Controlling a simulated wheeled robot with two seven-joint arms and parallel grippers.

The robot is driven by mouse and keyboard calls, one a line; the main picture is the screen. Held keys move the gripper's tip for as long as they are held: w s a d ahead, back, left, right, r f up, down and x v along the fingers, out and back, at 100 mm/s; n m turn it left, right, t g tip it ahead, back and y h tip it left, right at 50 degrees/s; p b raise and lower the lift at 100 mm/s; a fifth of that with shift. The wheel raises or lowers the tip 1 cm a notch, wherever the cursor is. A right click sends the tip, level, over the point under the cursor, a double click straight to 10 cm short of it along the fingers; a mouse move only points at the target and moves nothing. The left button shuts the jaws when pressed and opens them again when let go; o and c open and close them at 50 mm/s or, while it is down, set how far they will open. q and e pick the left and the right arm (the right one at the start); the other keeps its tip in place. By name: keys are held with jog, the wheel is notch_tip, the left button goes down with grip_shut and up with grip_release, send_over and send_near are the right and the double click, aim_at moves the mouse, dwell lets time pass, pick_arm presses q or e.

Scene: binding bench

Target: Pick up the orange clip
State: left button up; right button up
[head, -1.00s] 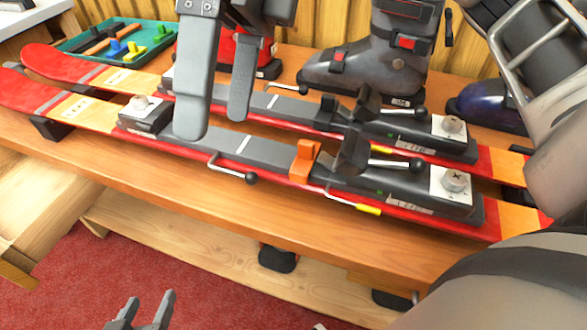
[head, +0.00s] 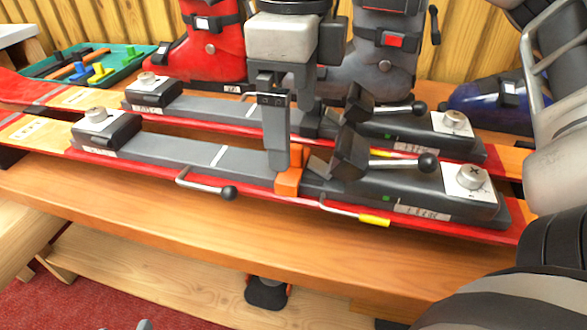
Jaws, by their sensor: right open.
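The orange clip (head: 289,181) stands on the grey binding track of the nearer red ski (head: 290,200), left of the raised grey heel piece. My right gripper (head: 290,140) reaches down from above with its fingers apart. Its nearer finger hangs in front of the clip's upper left part and hides some of it. I cannot tell whether that finger touches the clip. Only a small grey tip, probably of my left gripper (head: 144,325), shows at the bottom edge.
A second ski (head: 240,108) lies behind on the wooden bench (head: 190,225). Brake levers with black knobs (head: 229,193) and a yellow tip stick out. A green tray (head: 125,66) is at the back left.

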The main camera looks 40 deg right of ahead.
aim_at(294, 145)
jog(key=f, duration=0.1)
jog(key=f+b, duration=0.1)
jog(key=f, duration=0.1)
jog(key=f+b, duration=0.1)
jog(key=f, duration=0.1)
jog(key=shift+w+d, duration=0.2)
jog(key=shift+w, duration=0.15)
jog(key=shift+f, duration=0.3)
jog(key=c, duration=1.1)
pick_arm(q)
jog(key=shift+w+d+r+n+t+h, duration=0.2)
jog(key=shift+d+r+n+t+h, duration=0.1)
jog(key=shift+r, duration=0.1)
pick_arm(e)
jog(key=shift+r, duration=0.1)
